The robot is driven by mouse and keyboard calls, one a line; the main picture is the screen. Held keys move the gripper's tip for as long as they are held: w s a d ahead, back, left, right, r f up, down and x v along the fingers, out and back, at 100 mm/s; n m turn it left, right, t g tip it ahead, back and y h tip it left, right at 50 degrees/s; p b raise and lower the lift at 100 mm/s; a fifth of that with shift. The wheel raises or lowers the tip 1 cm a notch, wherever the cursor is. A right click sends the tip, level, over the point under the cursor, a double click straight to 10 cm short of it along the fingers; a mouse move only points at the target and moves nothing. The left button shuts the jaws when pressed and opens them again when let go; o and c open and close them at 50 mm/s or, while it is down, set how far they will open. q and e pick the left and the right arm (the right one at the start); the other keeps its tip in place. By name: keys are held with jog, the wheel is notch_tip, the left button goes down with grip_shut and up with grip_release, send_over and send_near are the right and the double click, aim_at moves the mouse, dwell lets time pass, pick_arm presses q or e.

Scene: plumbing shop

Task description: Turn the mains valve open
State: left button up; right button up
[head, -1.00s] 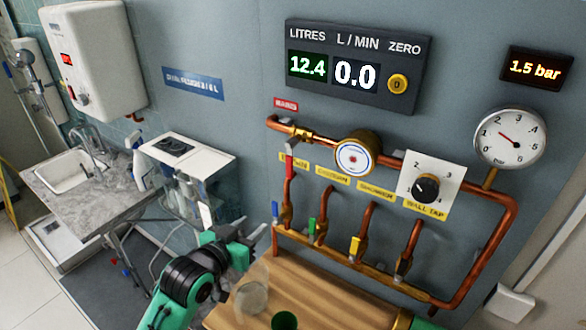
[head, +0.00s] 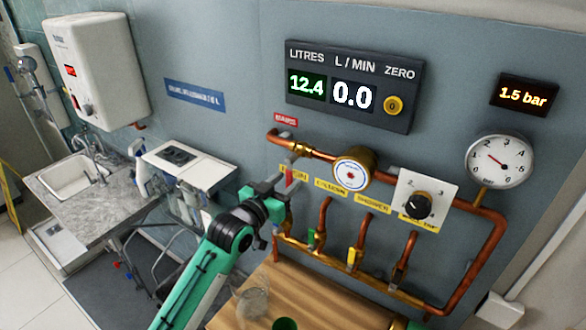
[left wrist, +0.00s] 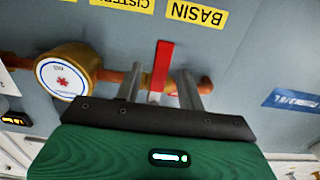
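The mains valve's red lever (head: 289,178) hangs down from the copper pipe under the red MAINS label (head: 286,120). My left gripper (head: 288,162) is up at this lever. In the left wrist view, the red lever (left wrist: 162,66) stands between my two grey fingers (left wrist: 160,88), with a gap showing on each side. The left gripper looks open, the fingers apart around the lever. Whether either finger touches it I cannot tell. In the head view the gripper partly hides the lever. My right gripper is not in view.
A round brass meter (head: 353,173) sits right of the valve. Branch valves with green (head: 311,238) and yellow (head: 351,258) levers are below. A wooden bench (head: 330,300) holds a clear beaker (head: 252,302) and a green cup (head: 284,323). The flow display (head: 352,92) reads 0.0.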

aim_at(288, 180)
pick_arm(q)
jog(key=shift+p+x, duration=0.6)
jog(key=shift+x, duration=1.3)
grip_shut()
